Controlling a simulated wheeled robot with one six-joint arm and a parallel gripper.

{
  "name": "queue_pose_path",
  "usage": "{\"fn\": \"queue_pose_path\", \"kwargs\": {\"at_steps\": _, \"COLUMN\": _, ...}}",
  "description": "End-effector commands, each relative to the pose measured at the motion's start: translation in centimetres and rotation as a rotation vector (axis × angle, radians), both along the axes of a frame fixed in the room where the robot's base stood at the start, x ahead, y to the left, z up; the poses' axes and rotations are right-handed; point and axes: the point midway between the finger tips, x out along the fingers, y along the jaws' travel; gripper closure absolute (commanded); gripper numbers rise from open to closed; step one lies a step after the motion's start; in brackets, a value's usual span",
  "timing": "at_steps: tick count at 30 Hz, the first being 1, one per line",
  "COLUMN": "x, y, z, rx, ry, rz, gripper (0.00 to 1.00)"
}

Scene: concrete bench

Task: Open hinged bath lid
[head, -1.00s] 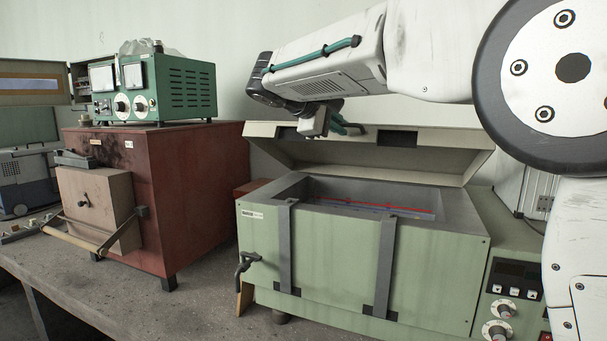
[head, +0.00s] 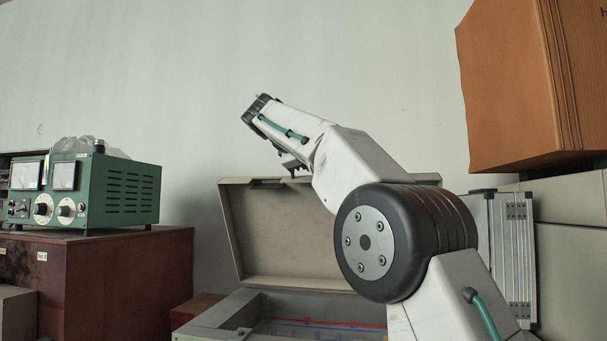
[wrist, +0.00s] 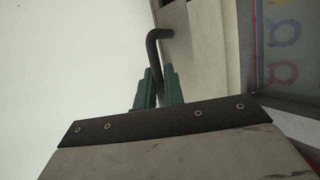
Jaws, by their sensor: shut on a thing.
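The hinged bath lid (head: 270,235) is pale grey-beige and stands raised, close to upright, at the back of the bath (head: 215,322). In the wrist view, the lid (wrist: 205,45) runs beside a dark bent bar handle (wrist: 154,48). My gripper (wrist: 159,82) has green fingers, which are shut around this handle. In the head view, my wrist and arm cover the lid's upper edge, and the fingers are mostly hidden. The open bath interior (wrist: 285,45) shows a red line and coloured marks at the right of the wrist view.
A green instrument (head: 115,190) stands on a reddish-brown cabinet (head: 125,265) at the left. An orange-brown box (head: 520,85) sits high at the right. A ribbed grey case (head: 512,250) stands right of the lid. The wall behind the lid is bare.

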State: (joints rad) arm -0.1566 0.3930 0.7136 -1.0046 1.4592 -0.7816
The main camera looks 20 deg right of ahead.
Motion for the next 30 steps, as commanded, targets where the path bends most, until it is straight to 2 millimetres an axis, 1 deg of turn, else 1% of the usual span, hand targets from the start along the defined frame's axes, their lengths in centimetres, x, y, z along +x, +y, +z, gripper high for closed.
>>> {"fn": "queue_pose_path", "kwargs": {"at_steps": 2, "x": 0.0, "y": -0.2, "z": -0.1, "rx": -0.001, "ry": 0.006, "rz": -0.005, "gripper": 1.00}}
{"fn": "queue_pose_path", "kwargs": {"at_steps": 12, "x": 0.1, "y": 0.5, "z": -0.1, "rx": -0.001, "ry": 0.007, "rz": 0.002, "gripper": 1.00}}
{"fn": "queue_pose_path", "kwargs": {"at_steps": 13, "x": 0.1, "y": 0.5, "z": -0.1, "rx": -0.001, "ry": 0.008, "rz": 0.003, "gripper": 0.87}}
{"fn": "queue_pose_path", "kwargs": {"at_steps": 14, "x": 0.1, "y": 0.6, "z": -0.1, "rx": -0.001, "ry": 0.008, "rz": 0.003, "gripper": 0.82}}
{"fn": "queue_pose_path", "kwargs": {"at_steps": 25, "x": 0.0, "y": 1.1, "z": 0.0, "rx": 0.000, "ry": 0.005, "rz": 0.009, "gripper": 0.82}}
{"fn": "queue_pose_path", "kwargs": {"at_steps": 28, "x": -0.4, "y": 1.8, "z": 0.5, "rx": 0.000, "ry": 0.004, "rz": 0.009, "gripper": 0.82}}
{"fn": "queue_pose_path", "kwargs": {"at_steps": 30, "x": -1.0, "y": 2.6, "z": 1.0, "rx": 0.000, "ry": 0.003, "rz": 0.010, "gripper": 0.82}}
